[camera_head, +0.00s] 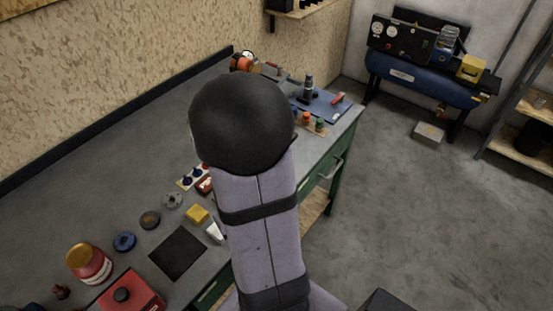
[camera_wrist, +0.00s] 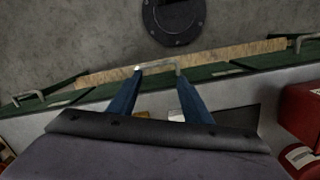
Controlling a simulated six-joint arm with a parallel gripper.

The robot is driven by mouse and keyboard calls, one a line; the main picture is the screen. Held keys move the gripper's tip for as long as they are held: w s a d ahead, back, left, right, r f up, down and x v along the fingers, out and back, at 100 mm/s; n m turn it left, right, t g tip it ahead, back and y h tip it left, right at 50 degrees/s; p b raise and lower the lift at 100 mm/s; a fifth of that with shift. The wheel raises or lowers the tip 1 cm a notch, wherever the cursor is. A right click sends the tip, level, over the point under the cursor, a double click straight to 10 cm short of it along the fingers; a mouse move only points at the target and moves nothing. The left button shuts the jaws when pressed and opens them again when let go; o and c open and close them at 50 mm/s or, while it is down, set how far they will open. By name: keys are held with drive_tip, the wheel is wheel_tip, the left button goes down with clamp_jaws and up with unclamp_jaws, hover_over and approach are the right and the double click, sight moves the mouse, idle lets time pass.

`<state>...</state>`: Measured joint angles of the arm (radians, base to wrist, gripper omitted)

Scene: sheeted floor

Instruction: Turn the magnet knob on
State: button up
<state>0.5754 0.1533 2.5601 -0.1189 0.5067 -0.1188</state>
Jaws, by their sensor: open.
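A red box (camera_wrist: 302,112) also shows at the right edge of the wrist view. I cannot tell for certain which thing is the magnet knob. My gripper (camera_wrist: 157,69) is open and empty in the wrist view, its two blue fingers apart above the bench's front edge. In the head view my arm hides the gripper and part of the bench.
On the bench lie a black mat (camera_head: 178,254), a yellow block (camera_head: 197,214), a blue disc (camera_head: 124,241), a dark disc (camera_head: 150,220) and a red jar with a gold lid (camera_head: 89,263). A blue compressor (camera_head: 421,81) stands by the back wall.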

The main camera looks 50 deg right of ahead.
drive_tip(key=w+a+r+n+p, duration=0.35)
drive_tip(key=a+r+p, duration=0.55)
drive_tip(key=r, duration=0.6)
drive_tip(key=w+d+f+m+b, duration=0.1)
drive_tip(key=w+d+b, duration=0.3)
drive_tip(key=w+d, duration=0.2)
drive_tip(key=shift+m+t, duration=0.5)
drive_tip(key=shift+m, duration=0.05)
drive_tip(key=d+f+b, duration=0.1)
drive_tip(key=d+f, duration=0.2)
drive_tip(key=d, duration=0.5)
drive_tip(key=d+f+b, duration=0.2)
drive_tip(key=d, duration=0.7)
drive_tip(key=d+f+b, duration=0.2)
drive_tip(key=d+f, duration=0.1)
drive_tip(key=d, duration=0.6)
drive_tip(key=shift+f, duration=0.35)
drive_tip(key=shift+f+p, duration=1)
drive_tip(key=shift+f, duration=2.65)
drive_tip(key=c, duration=1.1)
